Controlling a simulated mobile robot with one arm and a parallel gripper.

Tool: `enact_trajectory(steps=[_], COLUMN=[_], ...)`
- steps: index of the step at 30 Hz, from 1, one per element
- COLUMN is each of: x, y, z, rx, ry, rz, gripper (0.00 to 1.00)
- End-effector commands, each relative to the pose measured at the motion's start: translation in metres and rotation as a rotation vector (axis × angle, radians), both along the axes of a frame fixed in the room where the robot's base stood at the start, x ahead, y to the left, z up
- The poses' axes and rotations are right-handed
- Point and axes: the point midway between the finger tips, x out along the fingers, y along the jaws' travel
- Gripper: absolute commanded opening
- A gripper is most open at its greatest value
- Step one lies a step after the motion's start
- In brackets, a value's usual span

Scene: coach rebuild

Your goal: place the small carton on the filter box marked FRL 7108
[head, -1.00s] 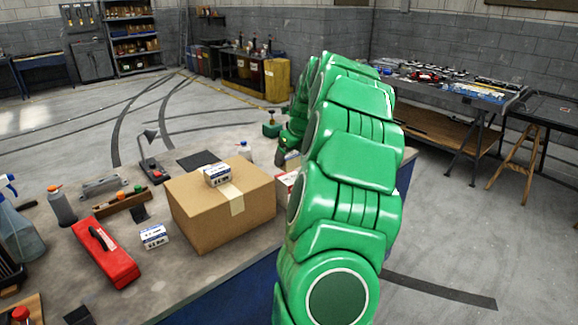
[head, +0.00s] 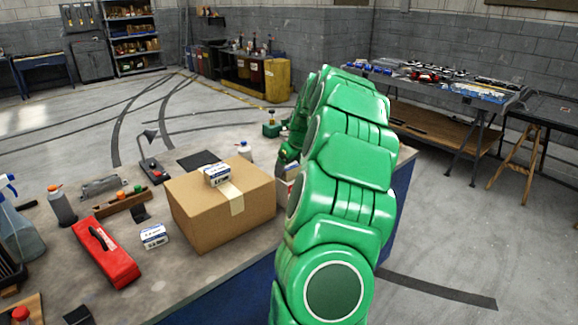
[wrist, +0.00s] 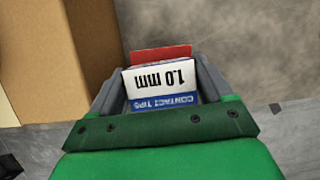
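In the wrist view a small white and blue carton (wrist: 160,80) marked "1.0 mm" and "CONTACT TIPS" sits between the two fingers of my gripper (wrist: 160,68), which appear to touch its sides. A red surface (wrist: 160,54) shows just beyond the carton; I cannot tell what it belongs to. In the head view my green arm hides the gripper and the held carton. A white and red box (head: 291,173) on the bench is mostly hidden behind the arm. I cannot read FRL 7108 anywhere.
A large cardboard box (head: 222,212) stands left of my arm, with a small white and blue carton (head: 216,175) on top. A white bottle (head: 245,150) stands behind the cardboard box.

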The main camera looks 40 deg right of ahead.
Motion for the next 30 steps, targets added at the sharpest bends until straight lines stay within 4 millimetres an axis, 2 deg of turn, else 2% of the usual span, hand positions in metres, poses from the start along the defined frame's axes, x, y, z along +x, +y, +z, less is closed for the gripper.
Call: enact_trajectory(steps=[1,3,4,12,17,23,30], x=[0.000,0.000,0.000,0.000,-0.002,-0.011,-0.028], y=[0.000,0.000,0.000,0.000,0.000,-0.001,-0.001], z=[0.000,0.000,0.000,0.001,0.008,0.032,0.072], rx=[0.000,0.000,0.000,0.000,-0.001,-0.003,-0.003], ry=[0.000,0.000,0.000,0.000,-0.001,-0.002,-0.004], rz=[0.000,0.000,0.000,0.000,0.000,0.000,-0.001], gripper=[0.88,0.98,1.00,1.00,1.00,1.00,1.00])
